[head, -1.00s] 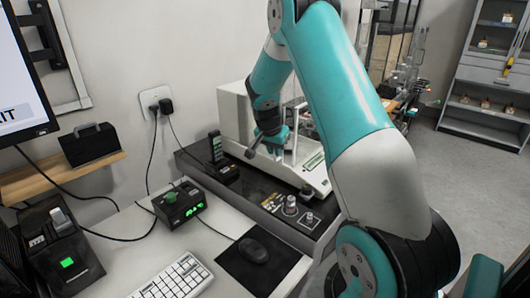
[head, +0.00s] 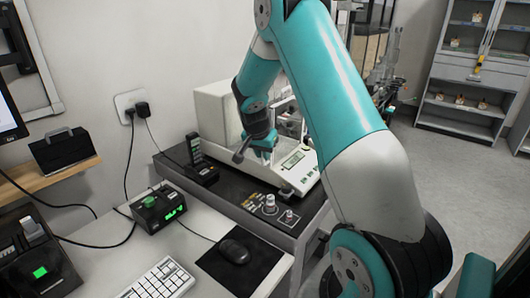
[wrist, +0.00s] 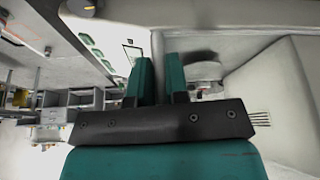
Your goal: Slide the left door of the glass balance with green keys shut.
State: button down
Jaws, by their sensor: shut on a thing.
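The glass balance has a cream housing (head: 210,112) at the back and a low front with a display (head: 293,160). It stands on the dark bench top in the middle of the head view. In the wrist view its green keys (wrist: 91,42) and display (wrist: 132,52) show at upper left. My gripper (head: 263,152) is at the balance's left side; its two teal fingers also show in the wrist view (wrist: 160,75). They are shut on a thin pale upright part, seemingly of the left door (wrist: 157,48). My wrist and arm hide most of the glass, so the door's opening cannot be judged.
A handheld device in a cradle (head: 198,158) stands left of the balance. Small metal weights (head: 270,204) stand in front of it. A black box with a green knob (head: 158,208), a mouse (head: 234,250) and a keyboard (head: 160,282) lie on the nearer desk.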

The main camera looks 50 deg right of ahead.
jog(key=c, duration=1.2)
grip_release()
jog(key=shift+s+d, duration=0.2)
jog(key=shift+d, duration=0.05)
jog(key=shift+o, duration=0.2)
jog(key=shift+a, duration=0.1)
jog(key=shift+a+r, duration=0.15)
jog(key=shift+r, duration=0.15)
jog(key=b+v, duration=0.1)
jog(key=v, duration=1.5)
jog(key=shift+a+r, duration=0.2)
jog(key=shift+r, duration=0.15)
jog(key=shift+s, duration=0.1)
